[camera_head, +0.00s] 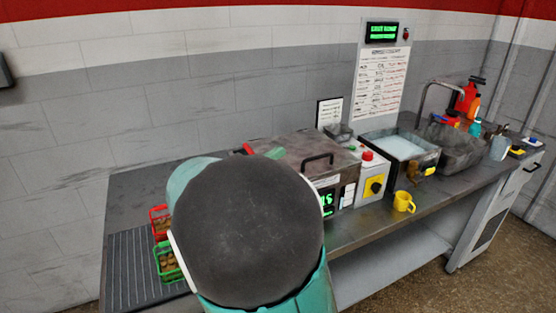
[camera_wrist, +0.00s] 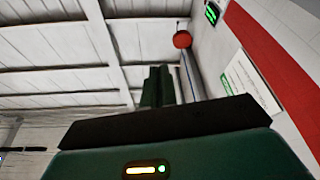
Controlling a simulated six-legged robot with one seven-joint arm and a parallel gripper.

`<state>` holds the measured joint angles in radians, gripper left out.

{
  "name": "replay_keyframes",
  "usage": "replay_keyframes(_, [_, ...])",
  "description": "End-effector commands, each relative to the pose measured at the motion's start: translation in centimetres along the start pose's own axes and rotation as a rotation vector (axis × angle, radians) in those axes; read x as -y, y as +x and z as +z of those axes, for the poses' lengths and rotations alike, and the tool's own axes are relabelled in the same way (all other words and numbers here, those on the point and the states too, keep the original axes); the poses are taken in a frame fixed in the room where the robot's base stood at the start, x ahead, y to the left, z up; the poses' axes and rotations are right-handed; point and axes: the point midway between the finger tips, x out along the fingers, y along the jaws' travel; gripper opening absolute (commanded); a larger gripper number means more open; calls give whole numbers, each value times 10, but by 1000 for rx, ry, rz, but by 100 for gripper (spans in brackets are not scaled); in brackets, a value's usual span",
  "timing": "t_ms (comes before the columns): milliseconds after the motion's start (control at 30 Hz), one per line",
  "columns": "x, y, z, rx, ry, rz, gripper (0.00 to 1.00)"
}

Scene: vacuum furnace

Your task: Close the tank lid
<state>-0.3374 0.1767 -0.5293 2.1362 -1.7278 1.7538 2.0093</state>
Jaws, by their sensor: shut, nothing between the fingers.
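A grey metal lid (camera_head: 287,147) with a dark bar handle (camera_head: 317,160) is on the left part of the bench, above a unit with a green display (camera_head: 327,199). It looks roughly flat, but my arm hides its front left part, so I cannot tell if it is fully down. To its right is an open-topped metal tank (camera_head: 432,160) with pale bluish contents. My gripper (camera_wrist: 157,88) shows in the wrist view with its dark green fingers together and empty, facing the ceiling and upper wall. It is hidden in the head view.
A red basket (camera_head: 159,221) and a green basket (camera_head: 168,262) stand at the left. A control box (camera_head: 371,182) and yellow mug (camera_head: 403,202) stand right of the lidded unit. A sink with a tap (camera_head: 427,88) and bottles crowd the right end.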

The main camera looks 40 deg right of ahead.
Motion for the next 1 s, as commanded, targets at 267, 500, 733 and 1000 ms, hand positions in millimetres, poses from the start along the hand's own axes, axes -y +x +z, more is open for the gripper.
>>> replay_keyframes(267, [-45, -7, -12, 3, 3, -1, 0])
replay_keyframes(500, [-70, -12, -18, 1, 2, -1, 0])
replay_keyframes(733, [-74, -13, -19, 0, 0, 0, 0])
replay_keyframes(1000, [-79, -9, -3, 102, -88, -22, 0])
